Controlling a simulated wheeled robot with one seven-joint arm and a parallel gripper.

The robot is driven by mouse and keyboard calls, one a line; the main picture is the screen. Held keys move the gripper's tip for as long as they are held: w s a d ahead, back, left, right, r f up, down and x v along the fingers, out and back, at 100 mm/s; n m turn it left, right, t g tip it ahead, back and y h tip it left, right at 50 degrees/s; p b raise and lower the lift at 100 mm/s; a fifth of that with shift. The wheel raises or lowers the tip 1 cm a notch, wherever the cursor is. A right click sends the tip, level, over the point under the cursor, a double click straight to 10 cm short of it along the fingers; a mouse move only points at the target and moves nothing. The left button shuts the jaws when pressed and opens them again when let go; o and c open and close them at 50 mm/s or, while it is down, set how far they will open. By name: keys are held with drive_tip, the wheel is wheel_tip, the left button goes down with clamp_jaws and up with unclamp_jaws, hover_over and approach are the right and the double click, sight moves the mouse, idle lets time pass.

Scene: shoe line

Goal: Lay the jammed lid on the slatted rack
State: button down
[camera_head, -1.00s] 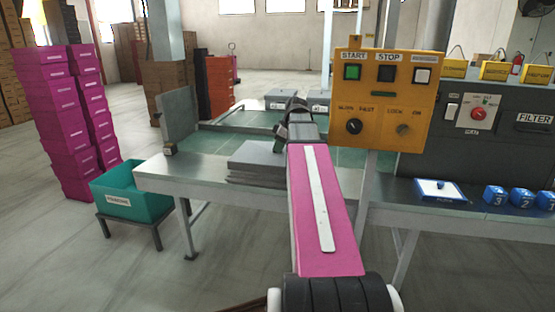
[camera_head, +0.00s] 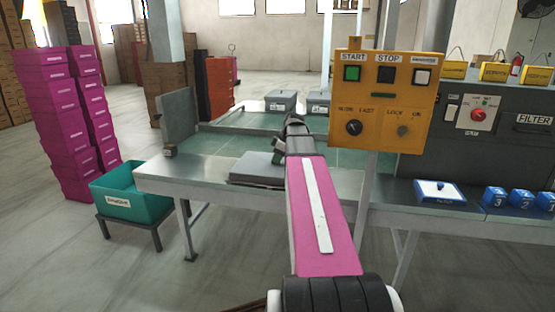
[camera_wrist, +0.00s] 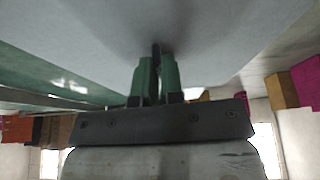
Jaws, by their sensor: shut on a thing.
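A flat grey lid (camera_head: 257,166) is low over the near part of the steel table in the head view. My gripper (camera_head: 278,156), with green fingers, is at the lid's right side. In the wrist view the lid's pale grey face (camera_wrist: 150,30) fills the upper part, and my gripper (camera_wrist: 157,65) is shut on a small dark part in front of it. A thin darker edge (camera_head: 252,184) shows under the lid's front; it may be the slatted rack, mostly hidden. I cannot tell whether the lid touches it.
An orange control box (camera_head: 383,97) on a post stands right of my arm. A teal bin (camera_head: 132,203) stands at the table's left end. Grey boxes (camera_head: 281,102) are at the back of the line. A blue-edged white tray (camera_head: 440,192) and blue blocks are at the right.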

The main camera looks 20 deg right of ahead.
drive_tip(key=c, duration=1.3)
unclamp_jaws()
drive_tip(key=shift+o, duration=0.2)
drive_tip(key=v, duration=1.2)
